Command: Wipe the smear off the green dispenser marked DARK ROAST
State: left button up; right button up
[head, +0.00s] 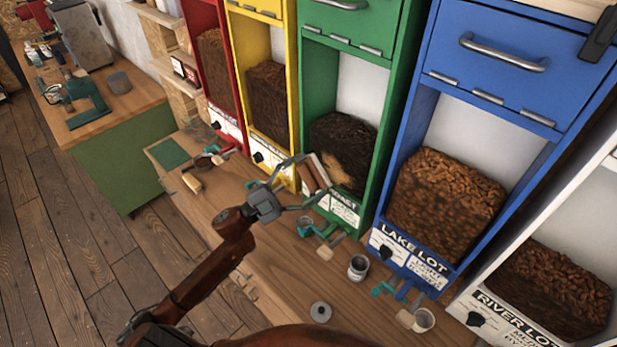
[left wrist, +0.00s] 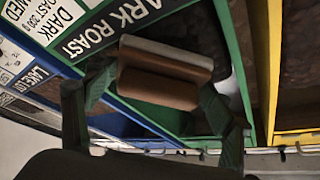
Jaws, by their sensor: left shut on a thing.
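The green dispenser (head: 345,25) stands mid-row in the head view, with dark beans behind its window. Its white label (head: 340,208) is partly hidden there; in the left wrist view the label (left wrist: 110,25) reads DARK ROAST. A pale tan patch, which looks like the smear (head: 346,162), lies on the lower window. My left gripper (head: 312,176) is shut on a brown and white block (head: 318,170), held in front of the green dispenser's lower window, left of the patch. The block (left wrist: 160,75) also shows between the fingers in the left wrist view. I cannot tell whether it touches the dispenser. My right gripper is not in view.
Yellow (head: 252,50) and red (head: 203,15) dispensers stand left, a blue one (head: 455,20) right. The wooden counter (head: 265,275) below holds a grey cup (head: 358,267), a round lid (head: 320,312), a brush (head: 192,182) and small clamps. The counter's front is partly clear.

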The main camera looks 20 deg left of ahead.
pick_arm(q)
jog(key=shift+w+d, duration=0.2)
jog(key=shift+w, duration=0.35)
jog(key=shift+s+d+p, duration=0.25)
jog(key=shift+d+p, duration=0.05)
jog(key=shift+d, duration=0.25)
jog(key=shift+s+d+p, duration=0.2)
jog(key=shift+d, duration=0.3)
jog(key=shift+s+d+p, duration=0.15)
jog(key=shift+s+d, duration=0.05)
jog(key=shift+d, duration=0.25)
jog(key=shift+s+d+p, duration=0.2)
jog(key=shift+d+p, duration=0.05)
jog(key=shift+d, duration=0.45)
jog(key=shift+s+d+p, duration=0.2)
jog(key=shift+d, duration=0.45)
jog(key=shift+s+d, duration=0.2)
jog(key=shift+d, duration=0.55)
